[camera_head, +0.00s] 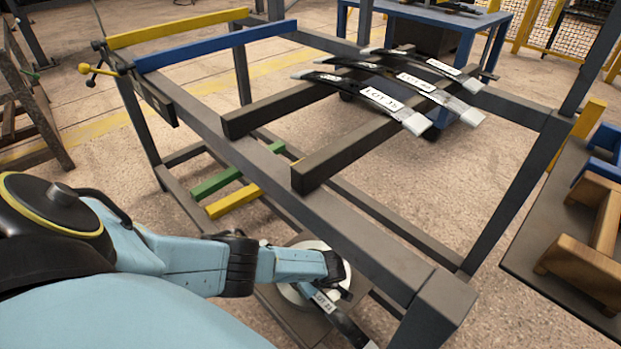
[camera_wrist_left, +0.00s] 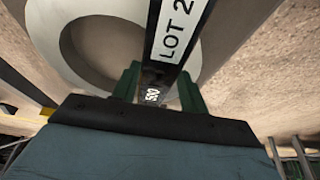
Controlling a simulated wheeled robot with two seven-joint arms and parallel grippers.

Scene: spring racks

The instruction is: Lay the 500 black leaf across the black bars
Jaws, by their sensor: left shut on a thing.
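My left gripper (camera_head: 334,272) is low at the near side of the rack and shut on a black leaf (camera_head: 345,322) with a white LOT label. The two black bars (camera_head: 262,113) (camera_head: 330,165) of the rack stick out side by side. Several black leaves (camera_head: 372,95) with pale ends lie across their far part. My right gripper is out of view.
A round white plate (camera_head: 296,293) is under the held leaf. The grey rack rail (camera_head: 300,210) stands between my gripper and the bars. Yellow (camera_head: 180,27) and blue (camera_head: 215,46) bars are at the back left. The bars' near ends are bare.

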